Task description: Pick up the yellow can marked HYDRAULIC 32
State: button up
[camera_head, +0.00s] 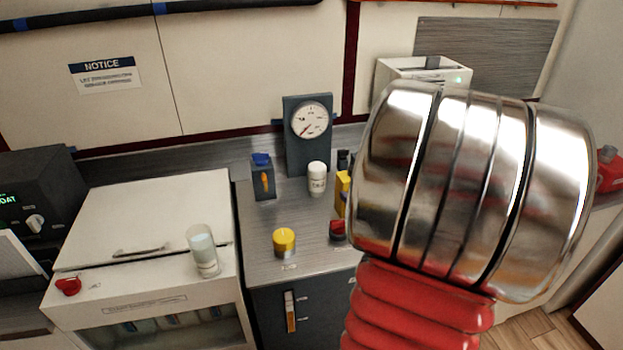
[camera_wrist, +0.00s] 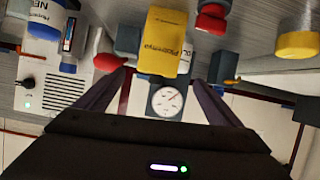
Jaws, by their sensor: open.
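A yellow can (camera_wrist: 163,42) with dark lettering too blurred to read is in the upper middle of the wrist view, roughly centred beyond the fingertips. In the head view a yellow container (camera_head: 342,188) shows as a narrow strip, mostly hidden behind my arm. My gripper (camera_wrist: 161,80) is open, with one dark finger on each side and nothing held. I cannot tell how far the can is from the fingers. In the head view the gripper is hidden by my arm.
A white bottle (camera_head: 317,178) and a gauge (camera_head: 308,121) stand behind. A short yellow cylinder (camera_head: 284,242), a red-topped item (camera_head: 338,231) and a blue-topped dark box (camera_head: 262,176) are on the counter. In the wrist view, a red-ended item (camera_wrist: 109,62) lies close left of the can.

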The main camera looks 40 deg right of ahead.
jog(key=shift+s+d+f+t, duration=0.1)
jog(key=shift+s+f+t, duration=0.2)
jog(key=shift+s+f, duration=0.4)
jog(key=x, duration=0.8)
jog(key=shift+w+f, duration=0.15)
jog(key=shift+w, duration=0.05)
jog(key=shift+w, duration=0.1)
jog(key=shift+x, duration=2.55)
jog(key=shift+f, duration=0.15)
